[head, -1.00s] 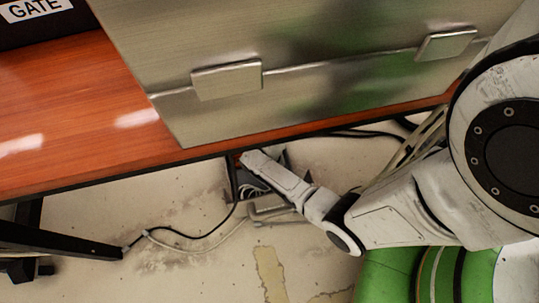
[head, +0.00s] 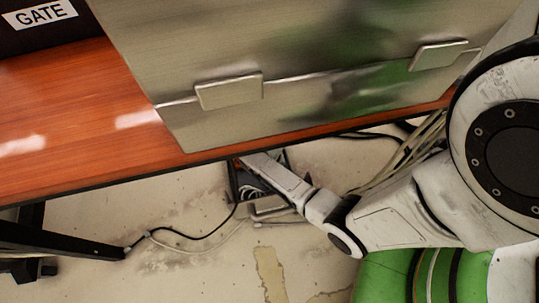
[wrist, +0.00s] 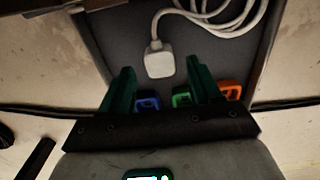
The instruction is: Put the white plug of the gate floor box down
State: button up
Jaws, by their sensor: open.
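The white plug (wrist: 158,62) with its white cable (wrist: 225,25) lies in the dark grey floor box (wrist: 105,50) in the wrist view. My gripper (wrist: 164,78) is open, its two green fingers apart. The plug shows between and just beyond the fingertips, with a gap on either side. In the head view the floor box (head: 233,184) shows partly below the table edge. There my arm reaches into it, and the gripper and plug are hidden.
Blue (wrist: 147,101), green (wrist: 182,97) and orange (wrist: 229,90) pieces sit in the box near my fingers. The orange-brown table (head: 60,120) with a metal panel (head: 200,50) overhangs the box. A GATE sign (head: 45,14) stands at upper left. Cables cross the floor.

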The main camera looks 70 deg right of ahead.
notch_tip(320, 180, up, 10)
jog(key=p, duration=0.4)
jog(key=shift+p, duration=0.3)
jog(key=shift+s+f, duration=0.1)
